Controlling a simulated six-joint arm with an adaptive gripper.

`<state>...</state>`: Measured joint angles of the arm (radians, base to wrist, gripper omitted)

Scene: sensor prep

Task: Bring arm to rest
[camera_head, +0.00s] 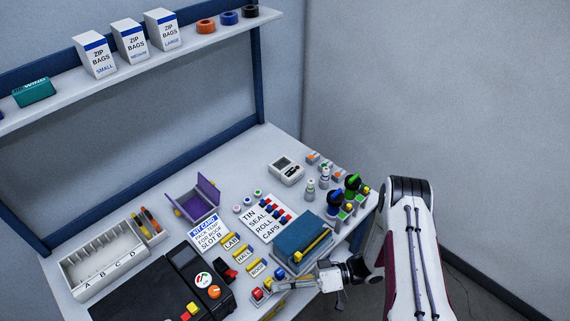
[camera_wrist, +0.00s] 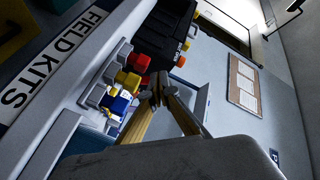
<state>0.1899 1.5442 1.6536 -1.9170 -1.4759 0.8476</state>
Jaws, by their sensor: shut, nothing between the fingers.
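My gripper (camera_head: 273,287) is at the front edge of the bench, low in the head view, with my arm reaching in from the right. Its tan fingers point left, close to small red and yellow pieces (camera_head: 258,293) at the bench edge. In the wrist view my gripper (camera_wrist: 158,88) has its fingertips together with nothing between them. Grey holders with a blue-and-white piece (camera_wrist: 118,103), a yellow piece (camera_wrist: 128,80) and a red piece (camera_wrist: 139,62) are just left of the fingertips. I cannot tell whether the fingers touch them.
A blue box (camera_head: 300,240) with a yellow bar lies just behind my gripper. A black case (camera_head: 140,290), a white divided tray (camera_head: 82,277) and a purple open box (camera_head: 205,197) stand further left. Free floor (camera_head: 475,300) is at the right.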

